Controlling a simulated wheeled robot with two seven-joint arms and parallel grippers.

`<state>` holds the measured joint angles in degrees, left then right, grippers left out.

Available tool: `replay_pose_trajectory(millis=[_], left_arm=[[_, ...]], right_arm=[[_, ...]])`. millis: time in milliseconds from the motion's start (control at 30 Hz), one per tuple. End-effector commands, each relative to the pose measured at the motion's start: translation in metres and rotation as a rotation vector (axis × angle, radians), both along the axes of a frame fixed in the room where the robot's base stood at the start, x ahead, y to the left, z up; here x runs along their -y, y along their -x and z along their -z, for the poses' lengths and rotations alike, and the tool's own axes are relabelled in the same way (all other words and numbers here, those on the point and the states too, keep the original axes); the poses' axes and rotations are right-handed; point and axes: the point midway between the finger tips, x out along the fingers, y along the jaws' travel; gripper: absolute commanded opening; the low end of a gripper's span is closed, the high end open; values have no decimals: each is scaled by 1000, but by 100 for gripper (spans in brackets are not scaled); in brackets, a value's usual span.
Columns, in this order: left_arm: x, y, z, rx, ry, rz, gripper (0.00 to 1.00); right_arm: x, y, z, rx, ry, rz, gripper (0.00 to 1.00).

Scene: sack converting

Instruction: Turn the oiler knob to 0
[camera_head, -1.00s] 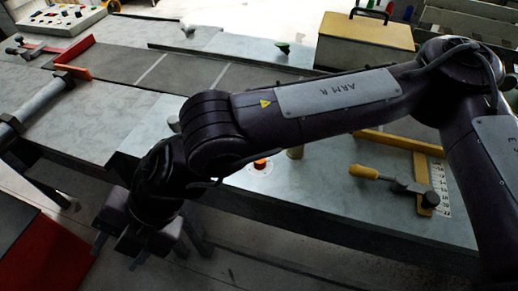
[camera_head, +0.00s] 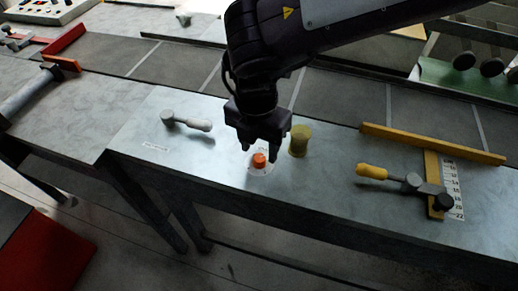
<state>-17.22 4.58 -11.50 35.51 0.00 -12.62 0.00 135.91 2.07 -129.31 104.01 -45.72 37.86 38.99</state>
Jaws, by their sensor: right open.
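A small orange knob (camera_head: 259,161) sits on a white dial plate (camera_head: 258,171) near the front edge of the grey table; I take it to be the oiler knob. The dial marks are too small to read. A dull yellow cylinder (camera_head: 300,141) stands upright just right of it. My right gripper (camera_head: 261,148) points down just above and behind the knob, open, with nothing held. Whether a finger touches the knob cannot be told. My left gripper is not in view.
A grey-handled lever (camera_head: 187,122) lies left of the knob. A yellow T-shaped rail (camera_head: 430,145) with a yellow-handled clamp (camera_head: 390,177) and a scale is at the right. A dark belt (camera_head: 175,65) runs behind. The tabletop between lever and knob is clear.

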Motion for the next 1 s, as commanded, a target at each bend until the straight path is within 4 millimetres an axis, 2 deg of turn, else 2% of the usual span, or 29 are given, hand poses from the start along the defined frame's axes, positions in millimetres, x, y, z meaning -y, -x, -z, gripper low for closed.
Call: replay_pose_trajectory(millis=[200, 500, 833, 867, 1000], left_arm=[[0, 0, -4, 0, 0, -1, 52], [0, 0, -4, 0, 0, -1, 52], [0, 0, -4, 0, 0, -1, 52], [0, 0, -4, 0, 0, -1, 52], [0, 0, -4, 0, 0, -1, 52]], right_arm=[[0, 1, 22, 0, 0, -1, 46], [0, 1, 26, 1, -2, -1, 46], [0, 1, 26, 1, -2, -1, 5], [0, 1, 26, 1, -2, -1, 2], [0, 1, 25, 1, -2, -6, 2]])
